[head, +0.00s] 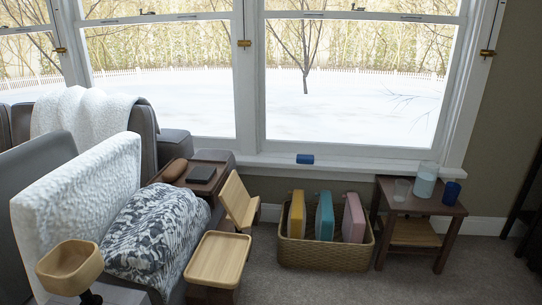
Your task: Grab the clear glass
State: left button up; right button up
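The clear glass (402,189) stands upright on the small dark wooden side table (388,196) at the right, in front of the window wall. It is near the table's left part and looks empty. A taller clear pitcher (425,182) with pale, whitish-blue contents stands just right of it. A dark blue cup (451,193) stands further right, near the table's right edge. Neither of my grippers shows in the head view.
A woven basket (325,254) with yellow, blue and pink upright items stands left of the table. A folding wooden piece (239,203), a wooden tray (218,259), a sofa and a wooden bowl (70,267) fill the left. Carpet is clear at front right.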

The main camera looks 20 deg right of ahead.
aim_at(401, 192)
jog(key=z, duration=1.35)
jog(key=i+j+z, duration=0.15)
jog(key=i+z, duration=0.15)
jog(key=i, duration=0.25)
